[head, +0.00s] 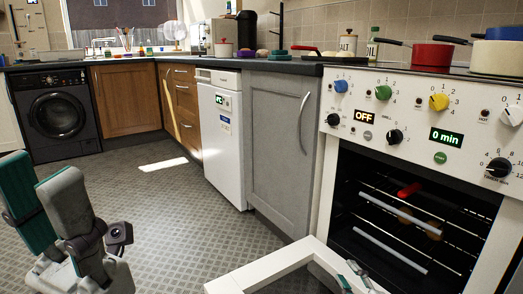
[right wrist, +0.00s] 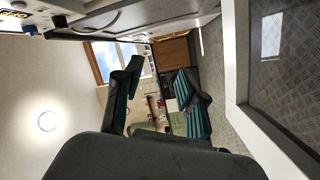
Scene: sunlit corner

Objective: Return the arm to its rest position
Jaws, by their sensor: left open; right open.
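My left gripper (head: 40,168) is at the lower left of the head view, with its two teal-and-grey fingers pointing up and spread apart. Nothing is between them, and only floor is behind. My right gripper (right wrist: 158,70) shows in the right wrist view with its fingers apart and nothing held. In the head view only small teal and grey parts of my right arm's end show at the bottom edge, by the open oven door (head: 262,276). The rest of that arm is hidden or out of frame.
The oven (head: 425,165) stands open at the right, with a red-handled item (head: 409,190) on its rack. Pots, including a red one (head: 432,55), stand on the hob above. A grey cabinet (head: 279,150) and a white appliance (head: 220,140) line the counter. The floor at centre left is clear.

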